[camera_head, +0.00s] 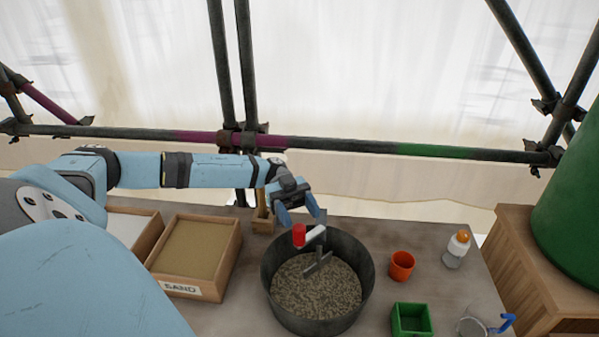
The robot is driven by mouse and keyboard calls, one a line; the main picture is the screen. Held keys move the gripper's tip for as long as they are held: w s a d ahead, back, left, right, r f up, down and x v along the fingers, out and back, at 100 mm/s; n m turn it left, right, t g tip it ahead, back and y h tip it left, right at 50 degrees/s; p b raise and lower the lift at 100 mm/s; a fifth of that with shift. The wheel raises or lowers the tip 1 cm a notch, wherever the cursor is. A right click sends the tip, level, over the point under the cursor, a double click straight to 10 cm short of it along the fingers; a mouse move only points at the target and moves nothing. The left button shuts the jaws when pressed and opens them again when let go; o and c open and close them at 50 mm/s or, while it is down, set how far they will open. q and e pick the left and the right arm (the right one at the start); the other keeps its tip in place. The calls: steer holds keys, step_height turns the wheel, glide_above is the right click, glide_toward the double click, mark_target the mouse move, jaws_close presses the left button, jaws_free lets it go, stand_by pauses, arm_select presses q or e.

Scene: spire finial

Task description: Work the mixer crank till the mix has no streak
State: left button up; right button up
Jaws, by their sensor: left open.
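The mixer is a dark round tub (367,265) standing on the table. It holds a speckled grey-brown mix (300,290); I cannot tell at this size whether streaks run through it. A grey paddle (318,265) stands in the mix. Above it is the crank (314,236), pale grey with a red knob (299,235) at its left end. My left gripper (301,217) is open, its blue fingers pointing down just above the knob and the tub's far rim. It appears empty. My right gripper is not in view.
A wooden box labelled SAND (183,289) and a box of white material (150,238) stand left of the tub. Right are an orange cup (402,266), a green box (411,320), an orange-capped bottle (457,249) and a blue-handled cup (472,326). Scaffold poles (350,146) cross behind.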

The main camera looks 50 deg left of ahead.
arm_select(q)
step_height(320, 180, up, 11)
steer(key=shift+f, duration=0.1)
stand_by(0.6)
